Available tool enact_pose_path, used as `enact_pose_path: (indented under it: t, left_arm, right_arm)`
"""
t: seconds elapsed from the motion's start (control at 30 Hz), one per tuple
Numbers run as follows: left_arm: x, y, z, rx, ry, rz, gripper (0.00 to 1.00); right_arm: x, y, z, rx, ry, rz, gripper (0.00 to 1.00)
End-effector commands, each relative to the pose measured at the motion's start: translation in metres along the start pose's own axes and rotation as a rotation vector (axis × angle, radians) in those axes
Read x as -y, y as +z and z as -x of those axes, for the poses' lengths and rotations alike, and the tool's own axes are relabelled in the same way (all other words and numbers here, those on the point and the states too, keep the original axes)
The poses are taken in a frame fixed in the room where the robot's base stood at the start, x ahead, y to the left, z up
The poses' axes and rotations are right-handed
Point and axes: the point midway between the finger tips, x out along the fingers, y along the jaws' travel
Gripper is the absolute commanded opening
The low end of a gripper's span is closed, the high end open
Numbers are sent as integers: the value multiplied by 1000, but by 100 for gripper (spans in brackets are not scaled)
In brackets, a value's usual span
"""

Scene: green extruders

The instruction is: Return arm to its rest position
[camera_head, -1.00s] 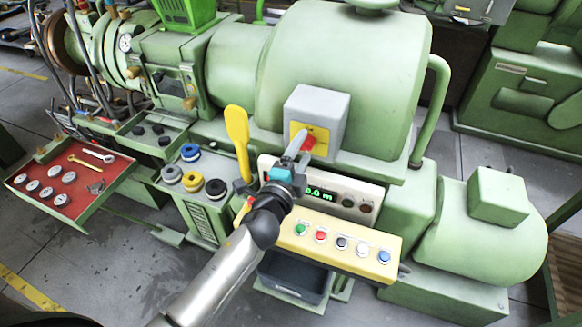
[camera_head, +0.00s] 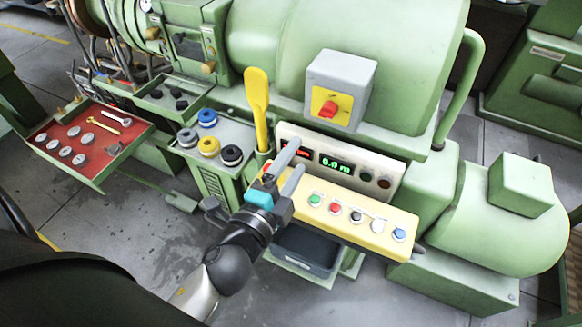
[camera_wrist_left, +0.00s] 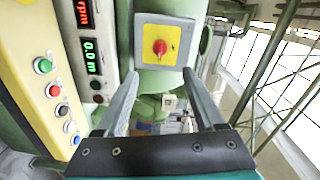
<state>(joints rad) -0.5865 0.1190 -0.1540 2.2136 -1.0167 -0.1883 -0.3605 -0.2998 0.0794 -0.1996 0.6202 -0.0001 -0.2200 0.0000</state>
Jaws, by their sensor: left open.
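My left gripper (camera_head: 289,168) is in the lower middle of the head view, in front of the left end of the yellow button panel. Its two grey fingers are apart with nothing between them. In the left wrist view the open fingers (camera_wrist_left: 161,100) point toward the grey box with a red rotary switch (camera_wrist_left: 160,47) on a yellow plate. That red switch (camera_head: 329,108) is above and right of the gripper in the head view, apart from it. My right gripper is not in view.
The yellow button panel (camera_head: 375,238) and digital display panel (camera_head: 369,167) are close by the gripper. A yellow lever (camera_head: 257,100) stands behind it. A red tool tray (camera_head: 55,130) is at the left. A dark bin (camera_head: 306,252) sits below the panel. Open floor lies at lower left.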

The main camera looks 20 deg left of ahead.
Motion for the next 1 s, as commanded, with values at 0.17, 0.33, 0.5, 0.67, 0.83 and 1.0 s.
enact_pose_path:
  t: [0.17,0.33,0.5,0.67,0.83,1.0]
  left_arm:
    - [0,0,9,0,-1,0,70]
    - [1,0,10,-1,-1,-1,70]
    - [1,0,10,-1,-1,-1,70]
    - [1,0,10,-1,-1,-1,70]
    - [-14,2,8,3,23,17,70]
    - [-99,16,5,34,163,126,70]
  right_arm:
    - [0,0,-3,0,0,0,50]
    - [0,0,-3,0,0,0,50]
    - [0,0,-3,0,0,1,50]
    - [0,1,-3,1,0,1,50]
    - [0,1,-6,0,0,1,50]
    - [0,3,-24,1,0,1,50]
